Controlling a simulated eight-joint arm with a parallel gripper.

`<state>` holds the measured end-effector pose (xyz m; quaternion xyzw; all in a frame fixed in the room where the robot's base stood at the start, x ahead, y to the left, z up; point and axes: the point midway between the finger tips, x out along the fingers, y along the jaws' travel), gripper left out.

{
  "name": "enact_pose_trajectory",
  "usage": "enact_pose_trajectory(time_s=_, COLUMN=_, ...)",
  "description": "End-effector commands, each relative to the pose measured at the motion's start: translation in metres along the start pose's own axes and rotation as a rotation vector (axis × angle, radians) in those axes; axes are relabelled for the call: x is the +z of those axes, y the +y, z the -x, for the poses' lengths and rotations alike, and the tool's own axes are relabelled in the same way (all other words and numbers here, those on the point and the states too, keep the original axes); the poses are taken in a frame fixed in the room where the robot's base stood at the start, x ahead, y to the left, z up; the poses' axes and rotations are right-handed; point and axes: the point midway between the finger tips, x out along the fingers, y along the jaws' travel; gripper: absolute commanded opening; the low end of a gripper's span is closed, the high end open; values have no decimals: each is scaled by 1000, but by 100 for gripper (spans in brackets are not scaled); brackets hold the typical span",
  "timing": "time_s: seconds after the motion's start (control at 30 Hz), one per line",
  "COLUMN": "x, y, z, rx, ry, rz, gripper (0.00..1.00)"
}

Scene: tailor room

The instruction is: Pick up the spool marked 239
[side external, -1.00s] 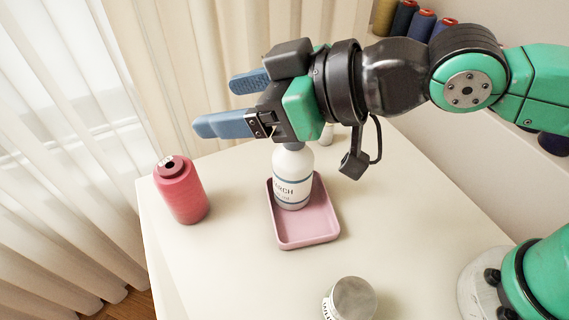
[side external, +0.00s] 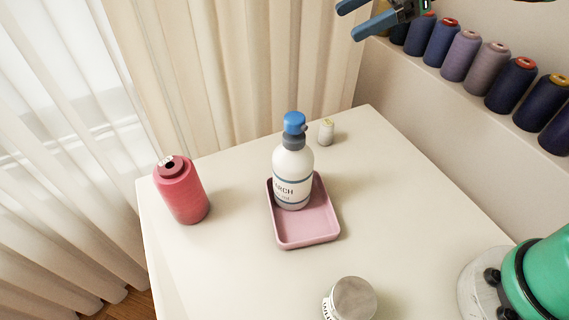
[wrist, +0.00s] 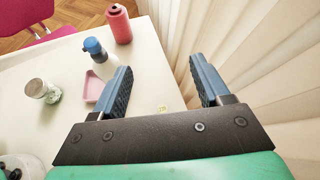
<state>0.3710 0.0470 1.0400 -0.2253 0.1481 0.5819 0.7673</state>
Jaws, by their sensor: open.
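A small pale spool (side external: 326,133) stands at the table's back edge, behind the bottle. In the wrist view its top shows a small yellow label (wrist: 162,107), with digits too small to read surely. A larger red spool (side external: 182,192) stands upright at the table's left and also shows in the wrist view (wrist: 119,25); it has a pale label on top, unreadable here. My gripper (side external: 353,20) is open and empty, high at the top right, well above and apart from the pale spool. In the wrist view the label lies between the blue fingers (wrist: 160,68), beyond them.
A white starch bottle (side external: 292,172) with a blue cap stands in a pink tray (side external: 312,240), in front of the pale spool. A lidded jar (side external: 350,298) stands near the front. Several dark and mauve spools (side external: 460,54) line a ledge at right. Curtains hang behind the table.

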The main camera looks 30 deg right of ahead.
Motion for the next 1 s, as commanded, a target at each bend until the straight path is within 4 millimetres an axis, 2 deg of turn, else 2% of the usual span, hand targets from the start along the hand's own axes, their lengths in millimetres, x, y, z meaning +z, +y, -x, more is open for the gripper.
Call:
enact_pose_trajectory(time_s=0.1, x=-8, y=-11, z=39, rx=-2, ry=-128, rz=-211, gripper=69)
enact_pose_trajectory(time_s=0.37, x=-64, y=3, z=0, rx=9, ry=-123, rz=-201, gripper=69)
enact_pose_trajectory(time_s=0.6, x=-136, y=18, z=-42, rx=8, ry=-122, rz=-199, gripper=69)
enact_pose_trajectory(time_s=0.7, x=-161, y=23, z=-56, rx=8, ry=-121, rz=-199, gripper=69)
enact_pose_trajectory(time_s=0.83, x=-181, y=27, z=-68, rx=8, ry=-121, rz=-199, gripper=69)
enact_pose_trajectory(time_s=1.0, x=-187, y=29, z=-80, rx=10, ry=-121, rz=-197, gripper=69)
